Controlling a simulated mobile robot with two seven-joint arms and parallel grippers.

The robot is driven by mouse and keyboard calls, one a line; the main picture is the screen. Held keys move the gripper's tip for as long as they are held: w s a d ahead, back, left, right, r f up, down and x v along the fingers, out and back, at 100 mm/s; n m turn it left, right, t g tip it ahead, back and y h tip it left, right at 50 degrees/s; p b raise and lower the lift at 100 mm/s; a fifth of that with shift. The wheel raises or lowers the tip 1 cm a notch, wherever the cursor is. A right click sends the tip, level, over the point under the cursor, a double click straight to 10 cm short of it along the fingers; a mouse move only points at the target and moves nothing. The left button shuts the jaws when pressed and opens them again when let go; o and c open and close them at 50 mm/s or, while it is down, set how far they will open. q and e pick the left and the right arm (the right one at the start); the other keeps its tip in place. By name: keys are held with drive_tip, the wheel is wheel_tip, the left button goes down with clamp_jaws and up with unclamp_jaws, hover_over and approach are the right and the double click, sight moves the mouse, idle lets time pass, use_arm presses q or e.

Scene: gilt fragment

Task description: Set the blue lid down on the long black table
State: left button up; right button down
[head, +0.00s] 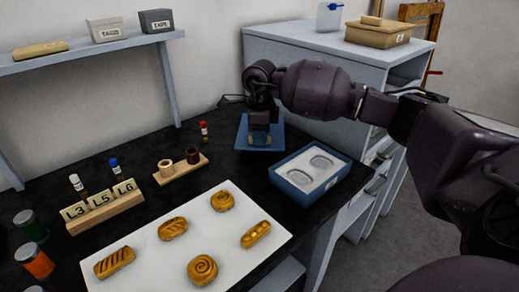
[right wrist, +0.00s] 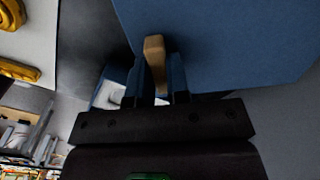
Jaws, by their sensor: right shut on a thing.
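The blue lid (head: 246,139) is a flat square with a wooden handle. It is over the far right part of the long black table (head: 150,142); I cannot tell whether it touches the tabletop. My right gripper (head: 261,122) is shut on the lid's handle from above. In the right wrist view the lid (right wrist: 225,40) fills the upper right, with the handle (right wrist: 155,60) between the fingers of the gripper (right wrist: 160,85). My left gripper is not in view.
A blue box (head: 296,199) with a white insert stands right of the lid. A white board (head: 190,240) with several pastries lies in front. A wooden stand (head: 182,172) with two rings and a red-capped vial (head: 204,132) are left of the lid. A grey cabinet (head: 300,50) stands behind.

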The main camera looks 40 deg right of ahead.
sight(260, 149)
drive_tip(key=shift+f, duration=2.2)
drive_tip(key=shift+f+b, duration=0.2)
drive_tip(key=shift+b, duration=0.1)
drive_tip(key=c, duration=1.1)
unclamp_jaws()
